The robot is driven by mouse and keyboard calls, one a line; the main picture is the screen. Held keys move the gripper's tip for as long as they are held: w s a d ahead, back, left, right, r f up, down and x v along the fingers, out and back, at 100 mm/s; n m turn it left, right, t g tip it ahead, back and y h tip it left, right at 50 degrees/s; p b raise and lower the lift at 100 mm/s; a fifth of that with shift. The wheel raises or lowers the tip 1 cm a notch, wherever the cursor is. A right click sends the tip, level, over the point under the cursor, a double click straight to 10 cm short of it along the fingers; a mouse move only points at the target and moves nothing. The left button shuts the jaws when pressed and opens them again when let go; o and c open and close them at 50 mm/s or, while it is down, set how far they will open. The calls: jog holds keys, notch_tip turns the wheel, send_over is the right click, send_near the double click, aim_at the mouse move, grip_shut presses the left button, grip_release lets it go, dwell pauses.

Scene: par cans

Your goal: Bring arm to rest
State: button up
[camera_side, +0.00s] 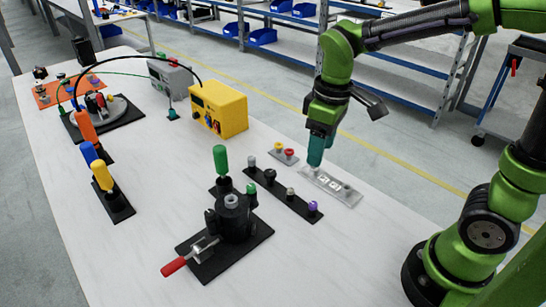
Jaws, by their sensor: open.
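My gripper (317,160) is at the end of my green arm, pointing down at the right part of the white table (150,243). Its teal fingers are low over a clear plate with white markings (333,187), at the plate's left part. I cannot tell whether the fingertips touch the plate. No object shows clearly between the fingers, and their tips are small in this view.
Left of the gripper stand a small plate with red and yellow knobs (284,156), a black strip with several knobs (283,195) and a black fixture with a red-handled clamp (232,220). A yellow box (219,110) and colored-handled tools (103,177) stand farther left.

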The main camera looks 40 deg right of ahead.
jog(key=s+d+r+m+t+y, duration=0.1)
jog(key=s+d+r+m+t, duration=0.1)
jog(key=s+r+m+t, duration=0.3)
jog(key=shift+s+r+m+t+y, duration=0.15)
jog(key=shift+s+m+t+y, duration=0.15)
jog(key=shift+s+m+t, duration=0.75)
